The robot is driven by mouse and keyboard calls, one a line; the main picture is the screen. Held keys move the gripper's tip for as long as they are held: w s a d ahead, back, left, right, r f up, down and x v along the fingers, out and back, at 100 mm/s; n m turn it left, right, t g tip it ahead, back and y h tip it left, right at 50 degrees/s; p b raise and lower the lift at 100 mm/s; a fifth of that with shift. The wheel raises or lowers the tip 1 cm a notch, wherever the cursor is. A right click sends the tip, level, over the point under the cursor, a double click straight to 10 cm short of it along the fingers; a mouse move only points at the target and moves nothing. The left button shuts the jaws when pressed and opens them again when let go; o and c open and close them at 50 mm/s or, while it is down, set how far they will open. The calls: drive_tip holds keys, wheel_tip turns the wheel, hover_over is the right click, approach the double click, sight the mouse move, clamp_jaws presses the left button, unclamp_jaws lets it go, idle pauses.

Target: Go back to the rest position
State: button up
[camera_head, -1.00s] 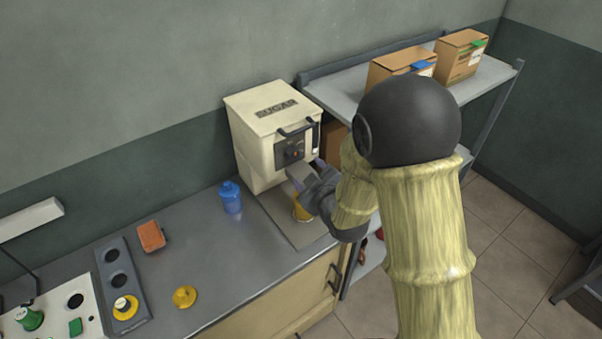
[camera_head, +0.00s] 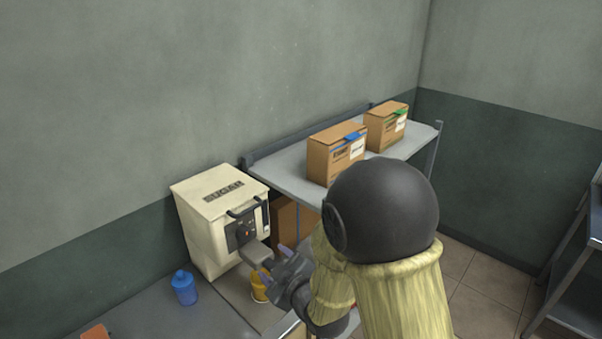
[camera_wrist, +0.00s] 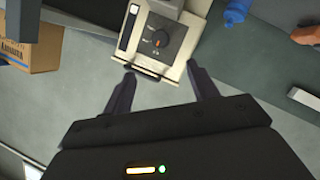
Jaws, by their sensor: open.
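My gripper (camera_head: 279,264) is in front of the cream sugar dispenser (camera_head: 212,222), near its spout. In the wrist view my gripper (camera_wrist: 161,78) has its two fingers spread apart with nothing between them. The dispenser's dial panel (camera_wrist: 160,36) lies beyond the fingertips. A yellow cup (camera_head: 259,287) stands below the spout, partly hidden by my gripper in the head view. My arm covers the lower right of the head view.
A blue bottle (camera_head: 184,287) stands on the grey counter (camera_head: 135,310) left of the dispenser. An orange block (camera_head: 95,332) is at the bottom edge. A shelf (camera_head: 283,172) to the right holds two cardboard boxes (camera_head: 336,154). Floor shows at right.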

drive_tip(key=s+d+f+m+g+h, duration=0.1)
drive_tip(key=d+m+h, duration=0.2)
drive_tip(key=d, duration=0.4)
drive_tip(key=s+d+f+m+g+h, duration=0.1)
drive_tip(key=d+m+g+h, duration=0.2)
drive_tip(key=d, duration=0.4)
drive_tip(key=s+d+m+g+h, duration=0.2)
drive_tip(key=s+d+m+g, duration=0.3)
drive_tip(key=s+d+m, duration=0.3)
drive_tip(key=s+d, duration=0.3)
drive_tip(key=s, duration=0.1)
drive_tip(key=shift+s+h, duration=0.2)
drive_tip(key=shift+h, duration=0.1)
